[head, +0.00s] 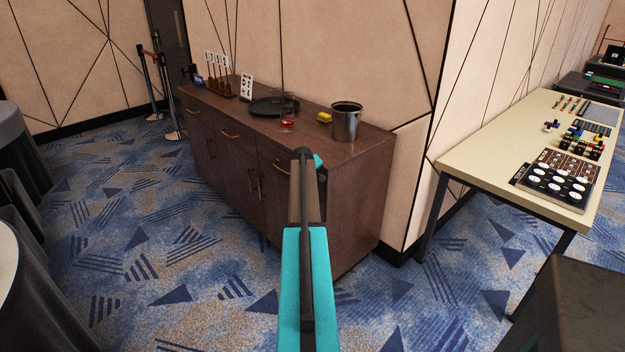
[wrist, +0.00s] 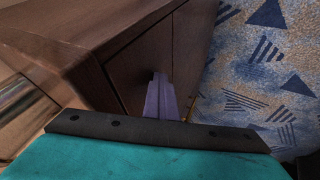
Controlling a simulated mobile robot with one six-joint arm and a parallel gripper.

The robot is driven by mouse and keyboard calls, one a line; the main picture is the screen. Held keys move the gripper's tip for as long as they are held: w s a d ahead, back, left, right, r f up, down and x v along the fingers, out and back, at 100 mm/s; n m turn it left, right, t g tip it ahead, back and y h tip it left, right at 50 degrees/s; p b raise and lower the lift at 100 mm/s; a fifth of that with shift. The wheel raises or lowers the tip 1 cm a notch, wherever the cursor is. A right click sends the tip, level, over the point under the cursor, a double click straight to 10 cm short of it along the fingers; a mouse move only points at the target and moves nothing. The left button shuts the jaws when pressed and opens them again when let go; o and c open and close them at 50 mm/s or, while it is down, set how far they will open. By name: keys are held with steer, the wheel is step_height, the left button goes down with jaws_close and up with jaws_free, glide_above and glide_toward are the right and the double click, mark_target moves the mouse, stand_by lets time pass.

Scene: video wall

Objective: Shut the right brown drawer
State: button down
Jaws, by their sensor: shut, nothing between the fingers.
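The brown sideboard (head: 350,205) stands against the wall with a row of drawers above doors. The right brown drawer (head: 272,160), with a brass handle (head: 283,167), is at its near end, partly hidden by my arm. Its front looks about flush with the cabinet. In the wrist view the drawer front (wrist: 135,70) is close ahead, with a thin seam beside the door panel (wrist: 187,45). My gripper (wrist: 160,80) is shut and empty, its fingers pointing at the drawer front. I cannot tell whether they touch. In the head view the fingers are hidden behind my arm.
On the sideboard top stand a metal pot (head: 346,122), a dark tray (head: 270,107), a yellow block (head: 324,117) and a small red item (head: 287,124). A pale table (head: 470,150) with games is at right. Patterned carpet in front is clear; dark round tables are at left.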

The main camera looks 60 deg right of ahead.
steer(key=a+r+b, duration=0.1)
steer(key=a+r, duration=0.7)
steer(key=a, duration=0.1)
steer(key=shift+s+a+b, duration=0.2)
steer(key=shift+s+b, duration=0.15)
steer(key=shift+s, duration=0.05)
stand_by(0.6)
